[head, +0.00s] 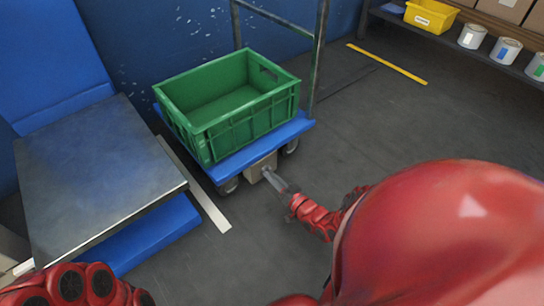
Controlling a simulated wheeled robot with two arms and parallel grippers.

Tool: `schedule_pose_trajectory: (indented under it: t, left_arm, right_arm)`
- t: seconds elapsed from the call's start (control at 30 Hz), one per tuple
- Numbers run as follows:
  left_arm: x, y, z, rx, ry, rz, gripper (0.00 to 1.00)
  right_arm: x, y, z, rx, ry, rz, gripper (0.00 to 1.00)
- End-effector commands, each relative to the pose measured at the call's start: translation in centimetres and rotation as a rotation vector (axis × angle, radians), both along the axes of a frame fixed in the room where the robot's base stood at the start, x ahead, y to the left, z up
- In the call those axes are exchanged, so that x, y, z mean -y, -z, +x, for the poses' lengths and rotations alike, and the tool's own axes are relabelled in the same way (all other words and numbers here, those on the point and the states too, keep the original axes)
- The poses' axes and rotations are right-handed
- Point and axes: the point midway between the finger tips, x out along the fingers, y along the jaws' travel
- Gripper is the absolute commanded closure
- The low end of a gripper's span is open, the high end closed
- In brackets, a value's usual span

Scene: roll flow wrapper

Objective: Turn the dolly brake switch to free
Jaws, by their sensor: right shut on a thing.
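The blue dolly (240,158) stands on the floor near the middle of the head view, with a green crate (245,121) on it. A beige box (260,168) sits at the dolly's near edge, between its wheels; the brake switch itself is too small and covered to make out. My right gripper (271,177) reaches in from the right and touches the front of this box. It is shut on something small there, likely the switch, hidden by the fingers. My left arm (80,287) shows at the bottom left, but its gripper is out of view.
A metal-topped table (92,178) with blue sides stands at the left, close to the dolly. A metal frame (318,60) rises behind the crate. A shelf with a yellow bin (431,16) and white cans (472,36) is at the top right.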

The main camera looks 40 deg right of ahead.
Motion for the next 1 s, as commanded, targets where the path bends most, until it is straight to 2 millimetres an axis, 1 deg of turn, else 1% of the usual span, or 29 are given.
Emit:
schedule_pose_trajectory:
  t: [0.17, 0.37, 0.6, 0.73, 0.8, 0.9, 1.0]
  left_arm:
    - [-0.1, -0.5, 0.0, 0.027, 0.021, 0.003, 0.25]
    - [-0.2, -1.8, 0.1, 0.111, 0.083, 0.008, 0.25]
    - [-0.7, -4.0, 0.6, 0.269, 0.211, 0.016, 0.25]
    - [-1.0, -4.7, 1.0, 0.334, 0.266, 0.014, 0.25]
    - [-1.0, -5.0, 1.2, 0.345, 0.279, 0.016, 0.25]
    - [-0.6, -5.5, 1.5, 0.313, 0.27, 0.03, 0.25]
    - [-0.5, -5.5, 1.5, 0.307, 0.266, 0.032, 0.25]
  right_arm:
    - [-0.1, -0.2, 0.1, 0.003, -0.001, -0.034, 1.0]
    - [-0.2, -0.3, 0.1, 0.011, -0.001, -0.14, 1.0]
    - [-0.2, -0.4, 0.0, 0.027, -0.003, -0.35, 1.0]
    - [-0.1, -0.2, 0.0, 0.036, -0.004, -0.477, 1.0]
    - [-0.1, -0.1, 0.0, 0.042, -0.005, -0.544, 1.0]
    - [0.0, 0.0, 0.0, 0.051, -0.004, -0.638, 1.0]
    - [0.0, 0.2, -0.1, 0.057, -0.005, -0.724, 1.0]
